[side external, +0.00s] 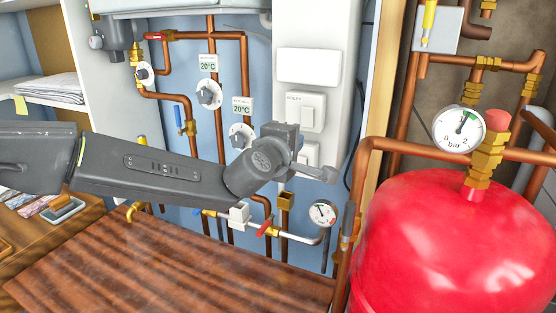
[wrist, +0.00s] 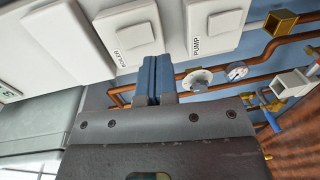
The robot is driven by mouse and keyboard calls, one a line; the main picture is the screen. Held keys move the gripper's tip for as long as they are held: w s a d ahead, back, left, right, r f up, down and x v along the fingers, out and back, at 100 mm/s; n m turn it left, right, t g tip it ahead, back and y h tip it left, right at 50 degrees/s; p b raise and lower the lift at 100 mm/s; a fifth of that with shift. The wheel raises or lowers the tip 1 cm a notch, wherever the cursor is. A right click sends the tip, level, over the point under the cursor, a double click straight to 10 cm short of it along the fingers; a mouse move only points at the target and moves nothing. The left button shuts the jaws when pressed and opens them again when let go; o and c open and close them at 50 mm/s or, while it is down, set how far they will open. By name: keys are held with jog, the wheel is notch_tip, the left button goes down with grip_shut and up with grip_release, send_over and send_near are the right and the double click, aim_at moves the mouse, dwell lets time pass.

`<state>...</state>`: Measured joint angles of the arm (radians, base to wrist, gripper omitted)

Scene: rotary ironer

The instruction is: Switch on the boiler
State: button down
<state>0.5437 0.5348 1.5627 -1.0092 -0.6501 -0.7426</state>
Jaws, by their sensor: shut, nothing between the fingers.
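The boiler switch (wrist: 128,32), a white rocker on a square plate labelled BOILER, is at the top of the wrist view. It is the upper switch (side external: 305,110) on the white panel in the side view. Its on or off position cannot be told. My gripper (wrist: 154,75) is shut and empty, its dark blue fingers together just below the boiler switch's plate in the wrist view. In the side view my gripper (side external: 322,173) is below the boiler switch, in front of the lower part of the panel. Contact cannot be told.
The similar pump switch (wrist: 216,24) sits beside the boiler switch, and my wrist partly covers it (side external: 308,152) in the side view. Copper pipes (side external: 372,147), a pressure gauge (side external: 323,213) and a red tank (side external: 450,240) are close by. A wooden top (side external: 170,265) lies below.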

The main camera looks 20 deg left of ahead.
jog(key=s, duration=0.7)
jog(key=shift+s+f, duration=0.4)
jog(key=shift+f, duration=0.05)
jog(key=s+a+r+m+g+h, duration=0.3)
jog(key=s+a+r+m+h, duration=0.1)
jog(key=s+a+m, duration=0.45)
jog(key=s+a+f+m+g+y, duration=0.2)
jog(key=s+a+f+m+g, duration=0.2)
jog(key=s+a, duration=0.3)
jog(key=s+a+f+m+g+y, duration=0.2)
jog(key=s+a+f+m+g, duration=0.2)
jog(key=s, duration=1)
jog(key=a+f+m, duration=0.1)
jog(key=a, duration=0.2)
jog(key=shift+s+a+f, duration=0.35)
jog(key=shift+m, duration=0.25)
